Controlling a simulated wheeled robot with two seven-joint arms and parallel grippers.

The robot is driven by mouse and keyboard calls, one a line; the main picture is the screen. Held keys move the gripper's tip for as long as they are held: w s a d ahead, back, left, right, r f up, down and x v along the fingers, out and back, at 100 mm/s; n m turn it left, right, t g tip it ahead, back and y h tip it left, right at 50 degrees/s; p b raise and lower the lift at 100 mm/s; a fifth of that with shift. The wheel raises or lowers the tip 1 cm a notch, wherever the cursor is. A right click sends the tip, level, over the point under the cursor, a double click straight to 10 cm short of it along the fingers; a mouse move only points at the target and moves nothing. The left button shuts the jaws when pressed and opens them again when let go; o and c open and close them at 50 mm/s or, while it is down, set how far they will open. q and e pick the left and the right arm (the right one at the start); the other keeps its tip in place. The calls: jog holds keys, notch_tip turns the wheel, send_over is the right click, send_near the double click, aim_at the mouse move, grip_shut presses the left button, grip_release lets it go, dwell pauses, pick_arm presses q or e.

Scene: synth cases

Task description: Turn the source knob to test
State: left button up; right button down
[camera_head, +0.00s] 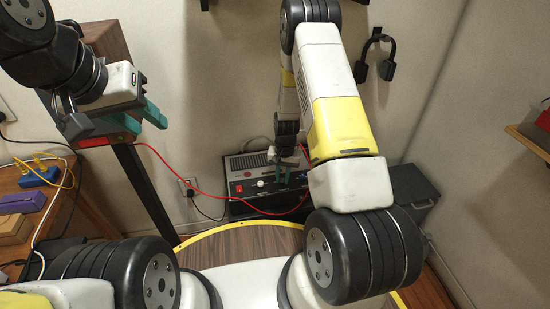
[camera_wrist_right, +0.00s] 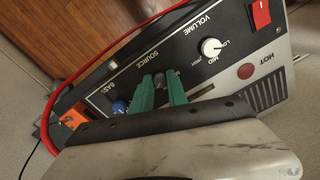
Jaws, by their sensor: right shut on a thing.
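The source knob (camera_wrist_right: 158,79) is a small dark grey knob under the word SOURCE on a black panel. In the right wrist view my right gripper (camera_wrist_right: 158,84) has its green fingertips on both sides of it, shut on it. The fingers hide the labels around the knob, so its setting cannot be read. The panel belongs to a box-shaped device (camera_head: 242,162) low against the wall in the head view, where my right gripper (camera_head: 283,174) reaches its front. My left gripper (camera_head: 115,120) is open and empty at upper left, far from the device.
Beside the source knob are a white volume knob (camera_wrist_right: 211,47), a blue bass knob (camera_wrist_right: 119,107) and a red switch (camera_wrist_right: 261,14). A red cable (camera_wrist_right: 88,66) runs along the panel. A wooden desk (camera_head: 90,205) stands at left, and a grey box (camera_head: 412,190) at right.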

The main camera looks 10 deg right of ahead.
dwell(0.5)
jog(key=c, duration=1.3)
grip_release()
jog(key=shift+d+r, duration=0.15)
jog(key=shift+r, duration=3.75)
notch_tip(320, 180, up, 12)
jog(key=t, duration=0.1)
send_over(283, 179)
jog(key=s, duration=0.1)
jog(key=s+a+r+n+t+y, duration=0.15)
jog(key=s+r, duration=0.35)
jog(key=r, duration=0.7)
jog(key=s+r+n+t, duration=0.1)
jog(key=s+r, duration=0.5)
jog(key=s, duration=0.3)
jog(key=s+r+n+t, duration=0.2)
jog(key=s+r, duration=0.5)
jog(key=s, duration=0.2)
jog(key=shift+s+a+r, duration=0.2)
jog(key=shift+s+a, duration=0.2)
